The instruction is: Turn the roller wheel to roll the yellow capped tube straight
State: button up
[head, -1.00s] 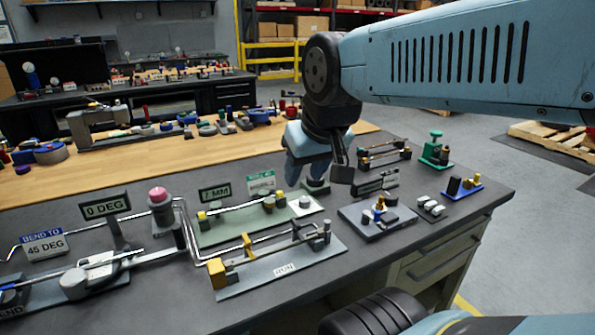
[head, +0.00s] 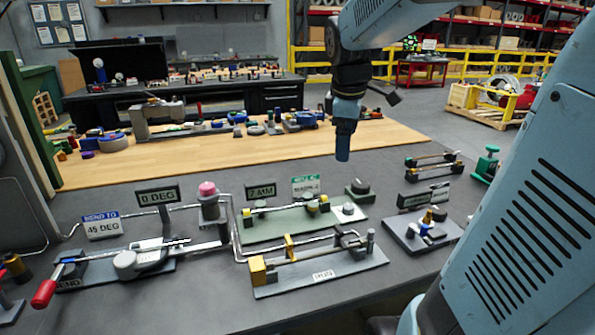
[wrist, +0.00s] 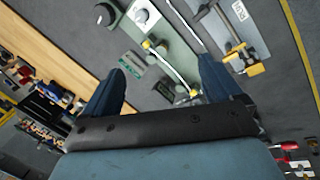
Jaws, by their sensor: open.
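The yellow capped tube (head: 285,209) lies along the green plate (head: 268,232) on the bench. It also shows in the wrist view (wrist: 172,66), where it looks slightly bowed. A dark round knob (head: 358,186) on a small green base stands behind the plate's right end; it may be the roller wheel, but I cannot tell for sure. It also shows in the wrist view (wrist: 104,16). My gripper (head: 343,157) points down, raised above the bench behind the knob. In the wrist view its fingers (wrist: 160,86) are spread wide with nothing between them.
A "7 MM" display (head: 261,190) and a green-white sign (head: 306,185) stand behind the plate. A grey fixture with yellow blocks (head: 320,266) lies in front. A bending tool with a red handle (head: 44,293) is at left. A dark plate with small parts (head: 424,234) is at right.

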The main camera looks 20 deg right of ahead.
jog(key=w+d+f+n+g, duration=0.1)
jog(key=w+d+f+n, duration=0.1)
jog(key=w+d+n, duration=0.3)
jog(key=w+d+f+n+g, duration=0.1)
jog(key=w+d+f+n, duration=0.1)
jog(key=w+n, duration=0.35)
jog(key=n+g+y, duration=0.1)
jog(key=n+y, duration=0.1)
jog(key=n, duration=0.5)
send_over(361, 183)
notch_tip(361, 183, down, 7)
notch_tip(361, 183, down, 14)
jog(key=shift+s+a+r, duration=0.1)
jog(key=shift+s+r, duration=0.05)
jog(key=shift+r, duration=0.05)
jog(key=shift+c, duration=0.2)
jog(key=c, duration=1)
